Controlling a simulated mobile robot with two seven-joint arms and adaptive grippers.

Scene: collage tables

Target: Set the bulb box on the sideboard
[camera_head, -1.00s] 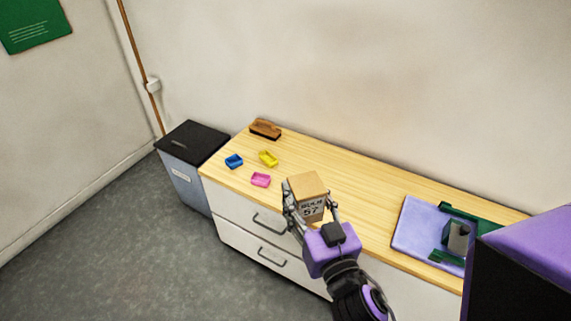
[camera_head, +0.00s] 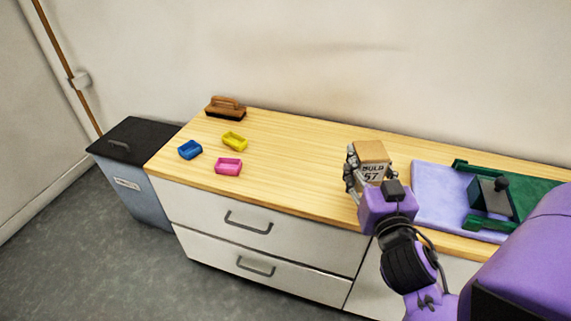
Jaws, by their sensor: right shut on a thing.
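The bulb box (camera_head: 372,152) is a small tan cardboard box with a dark printed label reading "57". My right gripper (camera_head: 369,171) is shut on it, with fingers on both sides. The box is upright over the sideboard (camera_head: 290,155), which has a light wooden top and white drawers. I cannot tell whether the box touches the top. My purple and black right arm hides part of the sideboard's front. My left gripper is not in view.
Blue (camera_head: 190,149), yellow (camera_head: 234,141) and pink (camera_head: 228,166) trays and a brown brush (camera_head: 226,108) are on the left of the top. A lilac mat (camera_head: 433,200) with a green and grey device (camera_head: 490,195) lies right. A bin (camera_head: 140,190) stands left. The middle top is clear.

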